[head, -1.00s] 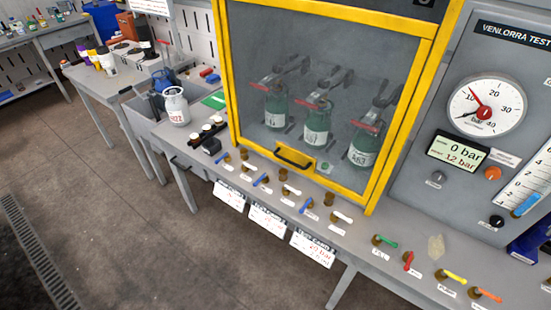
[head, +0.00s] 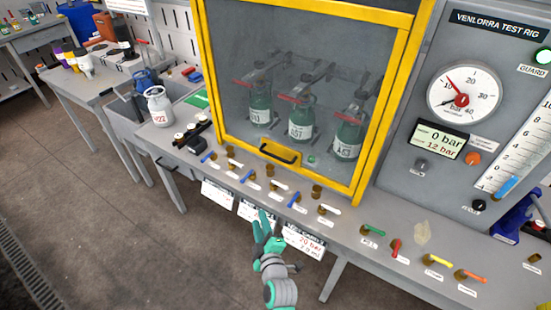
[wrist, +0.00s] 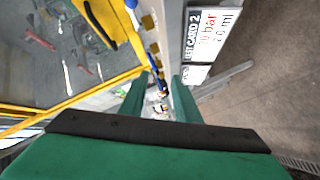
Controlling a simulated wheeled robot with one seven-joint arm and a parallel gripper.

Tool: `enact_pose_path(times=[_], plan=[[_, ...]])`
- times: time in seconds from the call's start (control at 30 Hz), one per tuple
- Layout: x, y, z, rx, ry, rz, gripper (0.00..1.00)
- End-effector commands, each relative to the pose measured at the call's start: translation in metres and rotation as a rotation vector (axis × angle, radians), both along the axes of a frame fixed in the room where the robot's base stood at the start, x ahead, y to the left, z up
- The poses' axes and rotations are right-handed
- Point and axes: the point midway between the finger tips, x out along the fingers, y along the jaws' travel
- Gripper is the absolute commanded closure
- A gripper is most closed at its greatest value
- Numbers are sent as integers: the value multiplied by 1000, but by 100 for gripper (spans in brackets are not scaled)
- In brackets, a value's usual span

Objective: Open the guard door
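The guard door (head: 206,62) is a yellow-framed clear panel, closed in front of several green cylinders (head: 301,122). Its black handle (head: 279,153) sits on a yellow plate at the middle of the bottom rail. In the wrist view the yellow frame (wrist: 97,88) crosses the left side, with the handle (wrist: 97,25) near the top. My gripper (head: 267,222) is in front of the bench, below and apart from the handle. In the wrist view its two green fingers (wrist: 158,88) stand apart with nothing between them.
A row of small valves with coloured levers (head: 248,176) lines the bench front below the door. Hanging test cards (head: 303,241) are close to my gripper. A gauge panel (head: 461,95) stands at right. A white cylinder (head: 158,106) stands at left. The floor in front is clear.

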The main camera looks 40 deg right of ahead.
Motion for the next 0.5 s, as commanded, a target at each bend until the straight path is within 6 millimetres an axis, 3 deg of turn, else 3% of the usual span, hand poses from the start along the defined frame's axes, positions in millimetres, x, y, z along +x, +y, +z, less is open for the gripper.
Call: enact_pose_path(times=[0.03, 0.2, 0.33, 0.5], plan=[[14, -24, 14, -51, 4, -1, 71], [44, -85, 50, -209, 44, 21, 71], [56, -118, 73, -300, 67, 36, 71], [63, -138, 88, -361, 84, 47, 71]])
